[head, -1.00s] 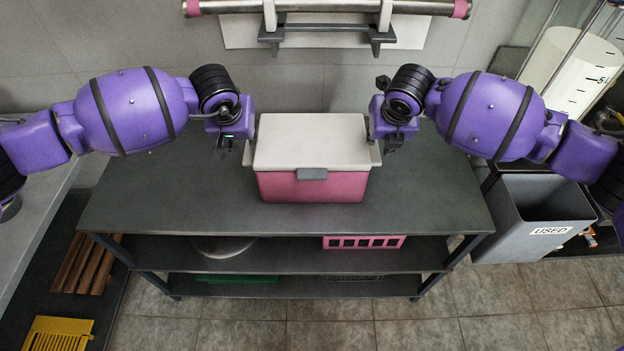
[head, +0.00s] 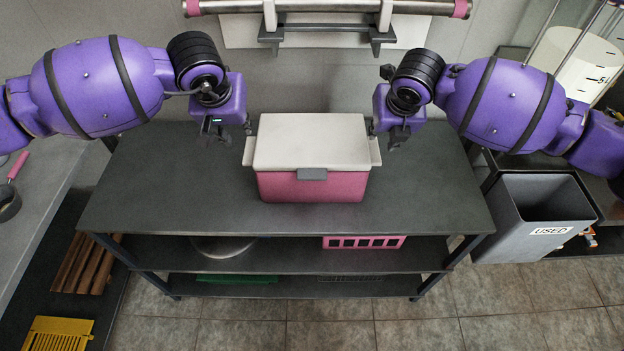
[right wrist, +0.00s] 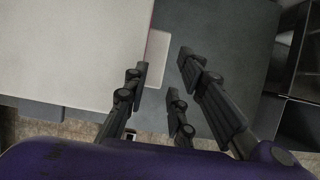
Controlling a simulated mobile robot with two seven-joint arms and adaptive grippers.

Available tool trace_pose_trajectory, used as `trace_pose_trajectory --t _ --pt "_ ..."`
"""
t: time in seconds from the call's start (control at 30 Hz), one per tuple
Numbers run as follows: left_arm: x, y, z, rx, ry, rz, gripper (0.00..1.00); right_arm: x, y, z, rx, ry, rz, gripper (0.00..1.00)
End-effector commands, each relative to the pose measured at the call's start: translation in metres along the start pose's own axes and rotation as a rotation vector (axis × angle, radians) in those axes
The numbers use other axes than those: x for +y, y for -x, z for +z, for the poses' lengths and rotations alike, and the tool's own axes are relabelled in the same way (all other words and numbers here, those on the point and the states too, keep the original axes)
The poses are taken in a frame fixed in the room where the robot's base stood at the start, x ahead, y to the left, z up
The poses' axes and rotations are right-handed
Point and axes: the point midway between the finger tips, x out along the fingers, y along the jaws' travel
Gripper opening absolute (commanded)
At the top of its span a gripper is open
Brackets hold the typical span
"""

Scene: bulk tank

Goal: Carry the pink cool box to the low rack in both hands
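The pink cool box (head: 312,188) with a white lid (head: 310,140) stands upright on the top of a dark table (head: 430,200). It has a pale side handle at its left (head: 248,152) and right (head: 375,152), and a grey front latch. My left gripper (head: 230,128) is open and empty just behind and left of the left handle. My right gripper (head: 385,132) is open beside the right handle. In the right wrist view, the right gripper (right wrist: 163,75) has its fingers apart, with the pale handle (right wrist: 158,58) near the gap between the tips. I cannot identify the low rack with certainty.
Below the tabletop are shelves with a pink crate (head: 364,242) and a green item (head: 237,279). A grey bin marked USED (head: 540,215) stands at the right. Brown slats (head: 88,262) and a yellow grate (head: 60,333) lie low left. A wall rail (head: 330,8) hangs behind.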

Motion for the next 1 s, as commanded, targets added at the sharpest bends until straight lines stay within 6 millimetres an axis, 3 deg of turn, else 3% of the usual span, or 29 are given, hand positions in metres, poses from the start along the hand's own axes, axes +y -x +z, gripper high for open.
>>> trace_pose_trajectory --t 0.2,0.4,1.0 --pt "0.0 0.0 0.0 0.0 0.0 0.0 0.24 -0.001 0.048 0.001 -0.003 0.002 -0.001 0.24" --pt "0.0 0.0 0.0 0.0 0.0 0.0 0.24 0.0 0.073 0.0 -0.001 0.0 -0.001 0.24" --pt "0.0 0.0 0.0 0.0 0.0 0.0 0.24 -0.001 0.079 -0.001 0.001 0.0 -0.001 0.24"
